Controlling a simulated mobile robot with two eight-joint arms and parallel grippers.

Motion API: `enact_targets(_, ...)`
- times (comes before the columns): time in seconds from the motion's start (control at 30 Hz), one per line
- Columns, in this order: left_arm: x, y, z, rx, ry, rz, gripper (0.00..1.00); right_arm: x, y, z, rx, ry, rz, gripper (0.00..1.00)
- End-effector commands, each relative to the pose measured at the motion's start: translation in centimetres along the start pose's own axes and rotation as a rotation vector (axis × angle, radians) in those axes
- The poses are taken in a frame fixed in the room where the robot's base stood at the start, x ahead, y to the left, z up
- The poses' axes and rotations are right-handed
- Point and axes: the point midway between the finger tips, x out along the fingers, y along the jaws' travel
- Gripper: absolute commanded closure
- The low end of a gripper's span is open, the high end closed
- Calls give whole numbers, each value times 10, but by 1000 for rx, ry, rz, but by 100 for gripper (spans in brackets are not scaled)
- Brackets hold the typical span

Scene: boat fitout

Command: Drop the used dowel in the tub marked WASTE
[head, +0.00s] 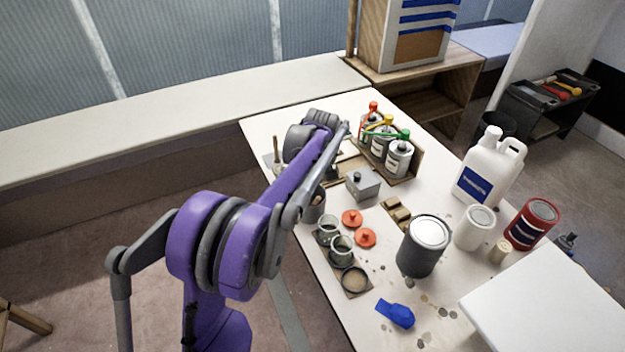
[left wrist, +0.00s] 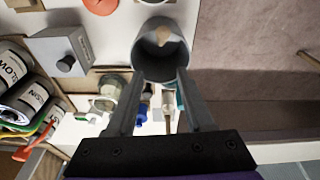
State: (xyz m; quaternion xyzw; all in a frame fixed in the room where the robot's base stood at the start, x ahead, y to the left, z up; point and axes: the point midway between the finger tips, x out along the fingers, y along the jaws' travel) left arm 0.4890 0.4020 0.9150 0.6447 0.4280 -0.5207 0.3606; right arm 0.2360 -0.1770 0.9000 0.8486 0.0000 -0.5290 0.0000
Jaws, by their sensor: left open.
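A dark grey round tub (left wrist: 148,68) is just beyond my left fingertips in the left wrist view. A tan wooden stick end (left wrist: 163,37), likely the dowel, shows inside its mouth. In the head view the tub (head: 314,208) is partly hidden behind my arm at the table's left edge; I can read no WASTE mark. My left gripper (left wrist: 160,78) is open, with nothing visible held between its fingers. Its fingers are hidden in the head view. Another thin wooden stick (head: 276,150) stands upright near the table's far left corner. My right gripper is not in view.
Capped bottles (head: 398,155) stand in a tray at the back. A grey box (head: 362,184), orange lids (head: 352,219), small jars (head: 341,249), a grey can (head: 422,245) and a white jug (head: 488,170) crowd the table.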

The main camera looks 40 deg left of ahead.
Motion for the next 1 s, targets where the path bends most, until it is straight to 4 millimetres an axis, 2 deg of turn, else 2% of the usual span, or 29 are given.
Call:
enact_targets(0.13, -3, 0, 0, 0, 0, 0, 48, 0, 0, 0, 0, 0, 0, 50)
enact_targets(0.23, -14, 0, 0, 0, 0, 0, 48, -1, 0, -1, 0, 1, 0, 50)
enact_targets(0.5, -68, 0, 0, 1, 0, 0, 48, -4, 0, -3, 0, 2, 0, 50)
enact_targets(0.7, -98, 0, 0, 1, 0, 0, 48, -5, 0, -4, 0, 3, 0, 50)
enact_targets(0.83, -107, 0, 0, 1, 0, 0, 48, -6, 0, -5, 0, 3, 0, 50)
enact_targets(1.0, -108, 0, 0, 0, 0, 0, 48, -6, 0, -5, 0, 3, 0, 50)
